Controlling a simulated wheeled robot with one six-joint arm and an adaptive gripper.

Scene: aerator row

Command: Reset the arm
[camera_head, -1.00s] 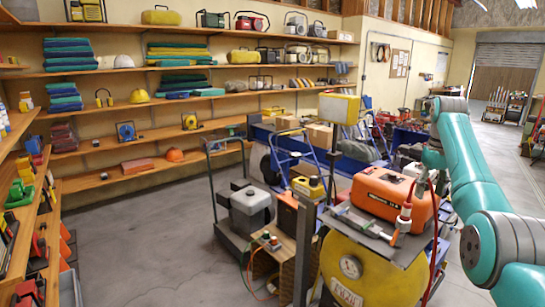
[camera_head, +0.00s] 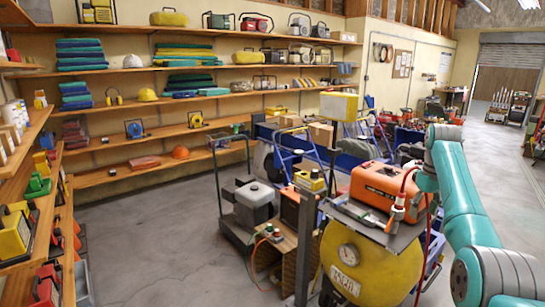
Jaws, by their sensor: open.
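My teal arm (camera_head: 468,215) rises along the right side of the view, then bends at a grey joint near the orange machine. No object can be seen held. The orange machine (camera_head: 382,187) sits on a platform above a round yellow tank (camera_head: 352,268) with a gauge, just left of the arm. I cannot tell whether the arm touches any of these.
A wooden shelf (camera_head: 35,130) with tools lines the near left. Long wall shelves (camera_head: 230,97) hold folded cloths, helmets and machines. A cart with a grey motor (camera_head: 254,203) stands left of the tank. Concrete floor (camera_head: 160,245) is clear at left centre.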

